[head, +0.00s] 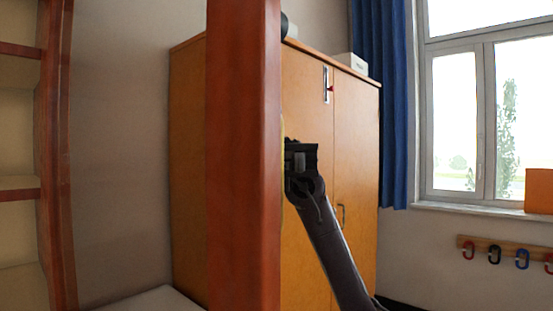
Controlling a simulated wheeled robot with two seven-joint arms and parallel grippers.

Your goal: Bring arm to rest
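My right arm comes in from the bottom right and reaches up. Its dark gripper (300,158) is at the middle of the view, right at the edge of a tall reddish-brown upright panel (243,160). I cannot tell whether it touches the panel. The fingers are not clearly visible, so I cannot see whether they are open or shut, and no held object shows. My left gripper is not in view.
An orange-brown wooden cabinet (355,150) stands behind the gripper. An open shelf unit (55,150) is at the left. At the right are a blue curtain (380,100), a window (455,120) and a hook rail (508,249) on the wall.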

